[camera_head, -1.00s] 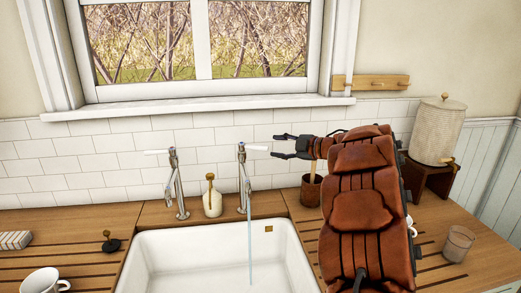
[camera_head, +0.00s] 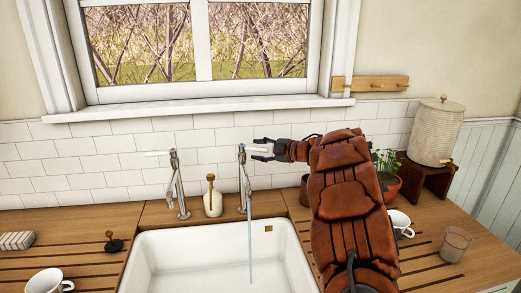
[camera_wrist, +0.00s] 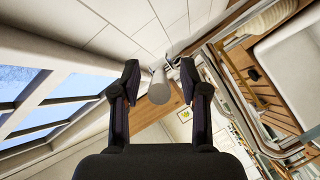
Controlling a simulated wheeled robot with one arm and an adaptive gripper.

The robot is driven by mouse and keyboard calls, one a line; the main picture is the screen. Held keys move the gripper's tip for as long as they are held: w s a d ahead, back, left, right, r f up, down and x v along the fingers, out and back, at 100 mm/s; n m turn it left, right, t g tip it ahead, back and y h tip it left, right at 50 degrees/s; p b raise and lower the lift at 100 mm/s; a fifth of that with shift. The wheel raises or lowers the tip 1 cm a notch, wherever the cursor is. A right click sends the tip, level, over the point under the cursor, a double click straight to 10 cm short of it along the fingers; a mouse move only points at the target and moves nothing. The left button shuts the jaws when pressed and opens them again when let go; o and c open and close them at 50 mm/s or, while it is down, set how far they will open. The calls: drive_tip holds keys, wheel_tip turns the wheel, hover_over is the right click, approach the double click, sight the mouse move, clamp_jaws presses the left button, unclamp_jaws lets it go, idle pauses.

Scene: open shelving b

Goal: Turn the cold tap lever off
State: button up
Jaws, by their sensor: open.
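Two metal taps stand behind the white sink (camera_head: 143,262). The right tap (camera_head: 243,190) has a thin stream of water (camera_head: 250,245) running into the sink. Its pale lever (camera_head: 254,148) points right. My gripper (camera_head: 257,149) is open and reaches in from the right, its two fingers above and below the lever's end. In the wrist view the lever's rounded end (camera_wrist: 158,93) shows between the open fingers (camera_wrist: 159,72), with gaps on both sides. The left tap (camera_head: 179,190) has a pale lever (camera_head: 158,153) pointing left, and no water shows from it.
A soap bottle (camera_head: 213,202) stands between the taps. A tiled wall (camera_head: 100,165) and window sill (camera_head: 200,105) are behind. A plant (camera_head: 386,162), a cup (camera_head: 400,222) and a glass (camera_head: 455,243) stand right of the sink, near my arm.

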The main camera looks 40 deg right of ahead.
clamp_jaws()
idle(0.6)
